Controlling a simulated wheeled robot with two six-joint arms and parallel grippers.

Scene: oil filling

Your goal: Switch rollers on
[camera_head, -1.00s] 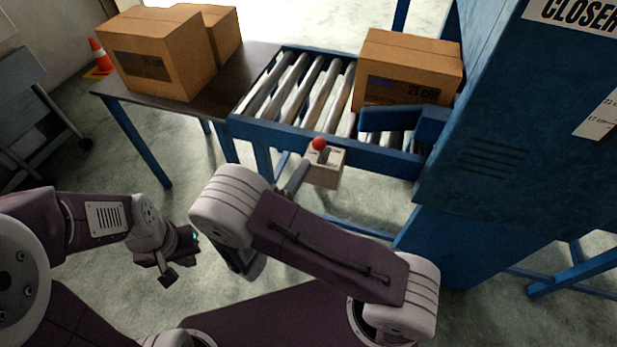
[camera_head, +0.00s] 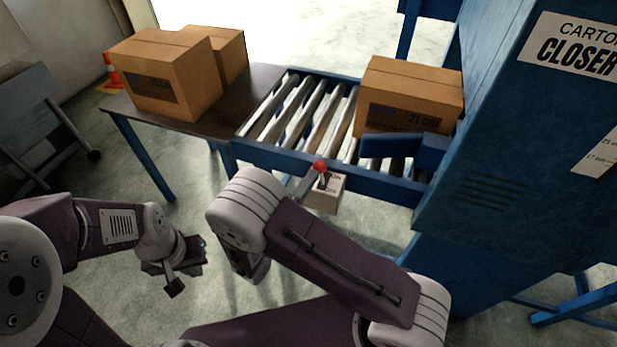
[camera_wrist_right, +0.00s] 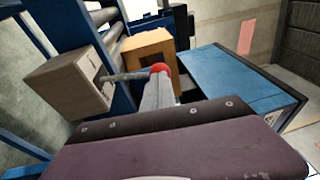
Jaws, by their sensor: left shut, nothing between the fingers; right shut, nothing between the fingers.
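The switch is a beige box (camera_head: 327,194) below the front rail of the roller conveyor. Its lever ends in a red ball knob (camera_head: 320,166). In the right wrist view the box (camera_wrist_right: 68,82) is at the left, and the lever reaches right to the red knob (camera_wrist_right: 160,69). My right gripper (camera_head: 312,178) is shut and empty, its tip right by the knob; in the wrist view its fingers (camera_wrist_right: 158,92) overlap the knob's lower edge. I cannot tell whether they touch. My left gripper (camera_head: 184,265) is shut and empty, low at the left, away from the switch.
Metal rollers (camera_head: 308,110) carry a carton (camera_head: 408,98) at the blue carton closer (camera_head: 510,140). Two more cartons (camera_head: 165,75) stand on the dark table (camera_head: 235,110) at the left. An orange cone (camera_head: 113,72) stands behind. The floor in front is open.

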